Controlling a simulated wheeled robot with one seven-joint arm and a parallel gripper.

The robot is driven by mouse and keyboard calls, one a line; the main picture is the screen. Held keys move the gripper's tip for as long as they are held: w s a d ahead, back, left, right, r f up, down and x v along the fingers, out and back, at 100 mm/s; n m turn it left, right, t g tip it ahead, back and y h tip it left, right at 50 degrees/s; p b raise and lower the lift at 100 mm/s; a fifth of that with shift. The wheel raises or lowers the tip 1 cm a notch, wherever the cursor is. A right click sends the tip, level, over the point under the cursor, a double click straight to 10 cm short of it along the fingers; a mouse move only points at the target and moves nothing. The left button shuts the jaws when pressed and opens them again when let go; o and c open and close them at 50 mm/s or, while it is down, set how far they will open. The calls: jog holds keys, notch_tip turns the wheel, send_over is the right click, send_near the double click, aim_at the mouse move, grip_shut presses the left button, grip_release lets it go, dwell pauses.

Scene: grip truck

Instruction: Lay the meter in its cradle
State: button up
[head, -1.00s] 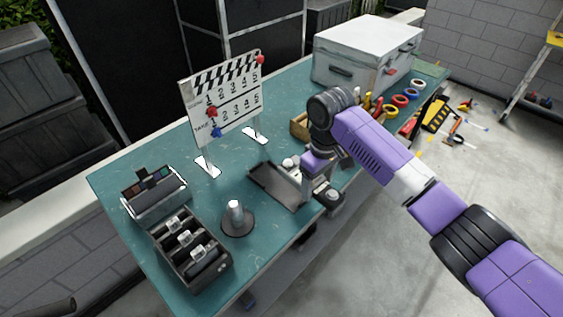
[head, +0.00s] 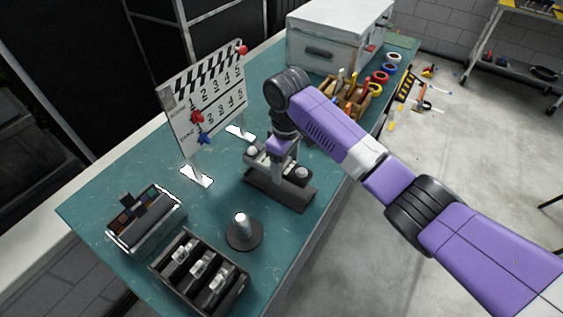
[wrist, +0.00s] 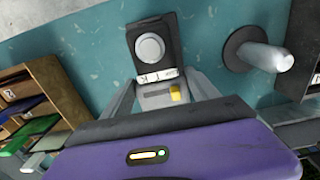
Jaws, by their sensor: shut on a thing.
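The meter (wrist: 150,47) has a dark body, a round white disc, a pale label strip and a yellow button. My gripper (wrist: 163,95) is shut on its lower body, one finger on each side. In the head view the meter's pale dome (head: 303,172) shows just right of my gripper (head: 285,165). A dark, low, tray-like holder (head: 272,194), which looks like the cradle, lies on the table below and in front of the meter. My gripper hides part of it. I cannot tell whether the meter touches it.
A round-based post (head: 243,233) stands in front, with a slotted black box (head: 197,272) to its left. A clapperboard (head: 205,95) stands behind. Wooden compartments (head: 350,97) and a white case (head: 340,38) are at the back right. Bare teal tabletop (head: 112,190) shows at left.

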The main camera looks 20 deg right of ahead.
aim_at(285, 165)
jog(key=shift+f+b, duration=1.5)
jog(key=shift+b, duration=0.05)
jog(key=shift+f, duration=0.75)
jog(key=shift+p, duration=0.75)
jog(key=shift+s+f+b, duration=0.1)
jog(key=shift+f+b, duration=0.5)
jog(key=shift+f, duration=0.95)
jog(key=o, duration=1.8)
jog(key=shift+r+b, duration=0.4)
jog(key=shift+r, duration=3.55)
